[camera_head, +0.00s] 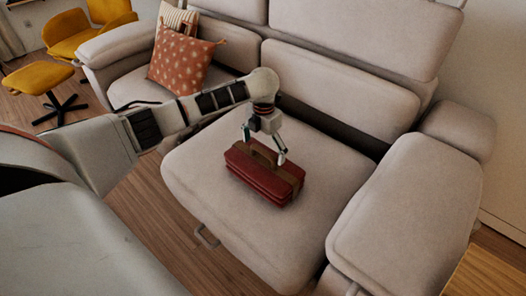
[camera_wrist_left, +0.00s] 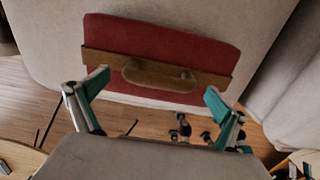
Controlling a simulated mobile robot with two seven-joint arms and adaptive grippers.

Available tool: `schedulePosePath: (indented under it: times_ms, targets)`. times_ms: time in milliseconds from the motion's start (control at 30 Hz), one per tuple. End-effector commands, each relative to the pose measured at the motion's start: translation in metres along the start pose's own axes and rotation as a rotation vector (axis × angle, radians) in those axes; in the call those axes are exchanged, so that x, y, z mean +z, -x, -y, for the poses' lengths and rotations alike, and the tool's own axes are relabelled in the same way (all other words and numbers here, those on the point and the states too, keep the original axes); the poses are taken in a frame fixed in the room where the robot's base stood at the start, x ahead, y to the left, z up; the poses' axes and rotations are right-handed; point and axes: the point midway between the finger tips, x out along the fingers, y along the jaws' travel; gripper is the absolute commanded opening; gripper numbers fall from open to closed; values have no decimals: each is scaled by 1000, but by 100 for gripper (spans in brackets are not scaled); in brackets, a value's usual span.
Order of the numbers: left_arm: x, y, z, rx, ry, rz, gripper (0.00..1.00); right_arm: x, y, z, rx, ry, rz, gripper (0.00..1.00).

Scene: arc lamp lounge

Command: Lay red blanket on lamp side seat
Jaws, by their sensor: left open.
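The red blanket (camera_head: 265,183) is a folded bundle with a brown strap and a carrying handle (camera_wrist_left: 160,76). It lies on the right-hand seat cushion (camera_head: 205,172) of the pale sofa, near the middle of the cushion. My left gripper (camera_head: 264,146) is open just above the bundle, with its fingers apart. In the left wrist view, the fingers (camera_wrist_left: 157,82) stand on either side of the handle, and nothing is gripped between them. My right gripper is not in view. No lamp is seen in these views.
A spotted orange pillow (camera_head: 180,62) and a striped one (camera_head: 178,18) lean on the left-hand seat. The wide right armrest (camera_head: 405,215) borders the cushion. A yellow chair (camera_head: 85,32) and footstool (camera_head: 37,77) stand at the far left. Wooden floor lies in front.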

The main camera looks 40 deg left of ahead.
Motion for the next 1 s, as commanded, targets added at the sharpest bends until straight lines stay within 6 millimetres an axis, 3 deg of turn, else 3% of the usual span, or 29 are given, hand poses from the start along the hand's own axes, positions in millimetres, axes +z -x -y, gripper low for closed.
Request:
schedulePosePath:
  times_ms: [33, 200, 433, 633, 1000]
  targets:
    - [4, 20, 0, 0, 0, 15, 100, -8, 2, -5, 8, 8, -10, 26]
    - [4, 59, 0, 0, 0, 18, 100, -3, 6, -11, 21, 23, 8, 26]
    - [3, 97, 0, -1, 0, 13, 100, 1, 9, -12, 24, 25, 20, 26]
    - [1, 111, 0, -1, 0, 6, 100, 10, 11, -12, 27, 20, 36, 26]
    - [0, 110, 0, -2, 0, 2, 100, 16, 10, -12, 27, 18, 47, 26]
